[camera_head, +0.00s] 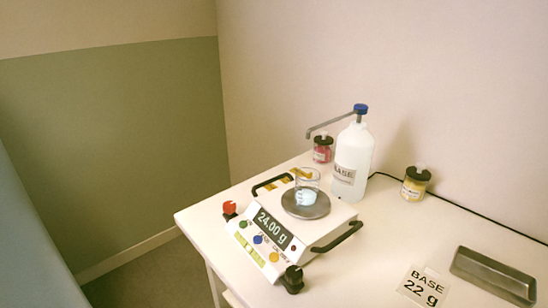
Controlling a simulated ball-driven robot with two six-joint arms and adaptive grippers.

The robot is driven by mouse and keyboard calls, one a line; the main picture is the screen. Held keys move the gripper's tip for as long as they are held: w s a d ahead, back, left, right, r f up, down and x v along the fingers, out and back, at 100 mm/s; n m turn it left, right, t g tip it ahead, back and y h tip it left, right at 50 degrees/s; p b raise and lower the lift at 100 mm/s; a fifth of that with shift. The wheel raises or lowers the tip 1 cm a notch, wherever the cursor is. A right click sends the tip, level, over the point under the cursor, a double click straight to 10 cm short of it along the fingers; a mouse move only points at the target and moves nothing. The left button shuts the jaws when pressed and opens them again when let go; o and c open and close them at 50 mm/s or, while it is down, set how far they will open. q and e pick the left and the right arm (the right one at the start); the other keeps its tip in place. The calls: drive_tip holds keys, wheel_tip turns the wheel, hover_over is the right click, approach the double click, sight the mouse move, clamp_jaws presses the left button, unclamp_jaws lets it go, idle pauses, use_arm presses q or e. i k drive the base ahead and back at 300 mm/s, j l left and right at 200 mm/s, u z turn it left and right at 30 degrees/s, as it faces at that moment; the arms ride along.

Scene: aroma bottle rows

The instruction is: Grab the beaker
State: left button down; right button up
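A clear glass beaker (307,181) stands upright on the round metal pan (318,211) of a white scale (272,247). Pale blue-white contents show low inside it. The scale display reads 24.00 g. Neither of my grippers shows in the head view, so I cannot tell where they are relative to the beaker.
A white BASE pump bottle (353,160) stands right behind the beaker. A red jar (322,148) and a yellow jar (415,183) are at the back. The white table (386,228) is clear between.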

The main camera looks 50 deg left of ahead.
sight(307, 188)
drive_tip(key=j+u, duration=0.1)
drive_tip(key=u, duration=0.3)
drive_tip(key=j+u, duration=0.1)
drive_tip(key=u, duration=0.3)
drive_tip(key=j+u, duration=0.1)
drive_tip(key=u, duration=0.3)
drive_tip(key=k+j, duration=0.05)
